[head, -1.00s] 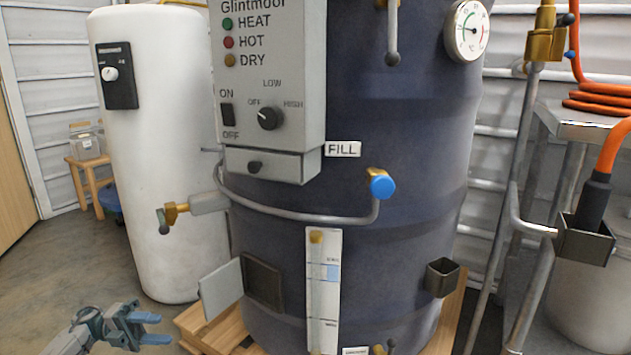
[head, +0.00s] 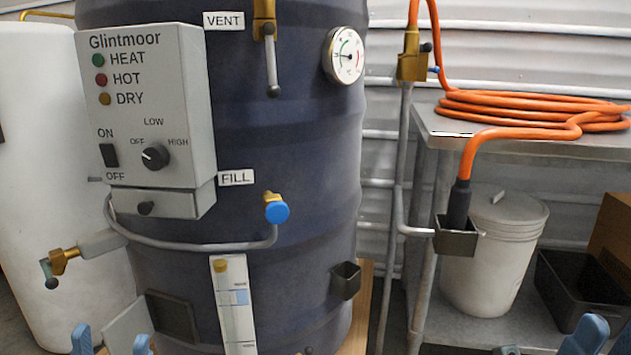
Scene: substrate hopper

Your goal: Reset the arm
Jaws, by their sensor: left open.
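My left gripper (head: 112,342) shows at the bottom left edge of the head view. Blue fingertips of my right gripper (head: 606,337) show at the bottom right corner. The rest of it is cut off, and its opening cannot be judged.
The control box (head: 150,100) and a blue-knobbed pipe (head: 277,212) stick out from the drum. A white tank (head: 45,180) stands left. On the right are a metal shelf (head: 480,150), an orange hose (head: 520,108), a white bucket (head: 490,265) and a black bin (head: 560,290).

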